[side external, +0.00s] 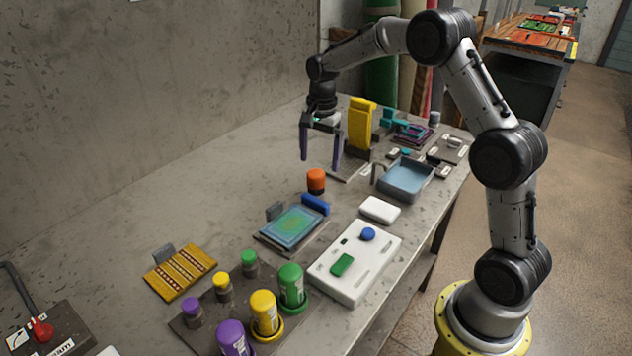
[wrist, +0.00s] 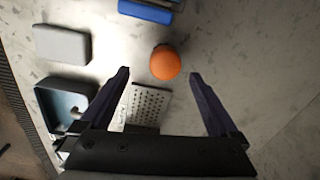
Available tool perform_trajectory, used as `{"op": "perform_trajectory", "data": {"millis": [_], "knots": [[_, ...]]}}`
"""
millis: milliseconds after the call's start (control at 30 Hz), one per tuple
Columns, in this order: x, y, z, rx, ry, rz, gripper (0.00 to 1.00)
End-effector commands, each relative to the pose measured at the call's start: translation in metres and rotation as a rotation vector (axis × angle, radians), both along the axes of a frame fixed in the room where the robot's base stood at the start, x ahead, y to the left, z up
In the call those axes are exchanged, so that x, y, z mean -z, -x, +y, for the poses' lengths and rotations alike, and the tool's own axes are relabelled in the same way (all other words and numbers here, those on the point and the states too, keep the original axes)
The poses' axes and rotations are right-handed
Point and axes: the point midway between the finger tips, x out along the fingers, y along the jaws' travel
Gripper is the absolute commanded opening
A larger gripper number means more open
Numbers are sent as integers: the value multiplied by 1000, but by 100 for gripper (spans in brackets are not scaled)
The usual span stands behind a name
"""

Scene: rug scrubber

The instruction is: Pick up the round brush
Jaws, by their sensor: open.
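A round blue piece (side external: 368,234) sits on a white board (side external: 345,285) at the front right of the bench, beside a green rectangular piece (side external: 342,264). It looks like a round brush, but its underside is hidden and I cannot be sure. A short orange cylinder (side external: 316,178) with a dark lower part stands upright on the bench; its round top shows in the wrist view (wrist: 165,62). My gripper (side external: 320,164) is open and empty, pointing down above the bench, beyond the orange cylinder. In the wrist view, the cylinder appears just past and between my fingertips (wrist: 159,73).
A blue roll (side external: 315,204) and a small patterned rug (side external: 292,229) lie near the orange cylinder. A white block (side external: 380,209) and a blue-grey tray (side external: 405,180) are to the right. A tall yellow piece (side external: 360,125) stands behind. Several coloured bottles (side external: 291,284) stand in front.

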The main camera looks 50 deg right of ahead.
Motion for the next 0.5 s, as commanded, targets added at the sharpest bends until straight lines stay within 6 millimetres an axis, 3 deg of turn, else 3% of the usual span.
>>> {"op": "perform_trajectory", "data": {"millis": [267,500], "knots": [[22,-1,1,-1,-1,1,97],[55,-9,1,-1,-1,3,97]]}}
